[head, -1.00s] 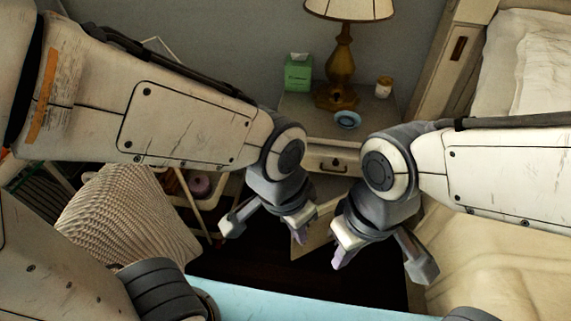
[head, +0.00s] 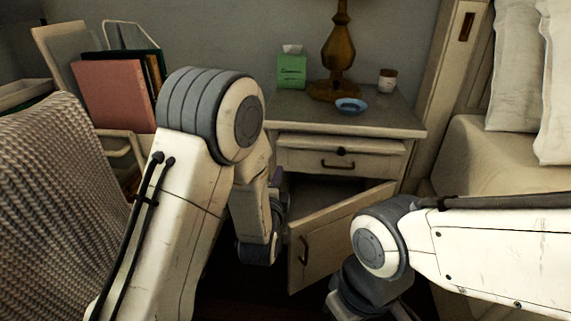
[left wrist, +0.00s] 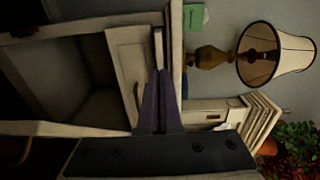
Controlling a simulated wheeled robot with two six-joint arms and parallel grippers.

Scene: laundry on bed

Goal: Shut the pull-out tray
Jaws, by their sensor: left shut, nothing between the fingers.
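The pull-out tray (head: 318,142) is a thin pale slab with a small dark knob, under the nightstand's top and above its drawer (head: 370,165). It stands out a little past the top's edge. In the left wrist view, turned sideways, the tray (left wrist: 158,48) is a narrow strip beside the drawer front (left wrist: 124,65). My left gripper (head: 277,176) is at the nightstand's left front, below the tray's level; its purple fingers (left wrist: 161,85) are shut and empty, pointing toward the nightstand. Whether they touch it is unclear. My right gripper is partly visible at the bottom; its fingertips are hidden.
The nightstand's lower door (head: 335,235) hangs open toward me. On top (head: 385,122) stand a lamp (head: 340,45), a green tissue box (head: 292,72), a blue dish (head: 352,105) and a small jar (head: 388,80).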

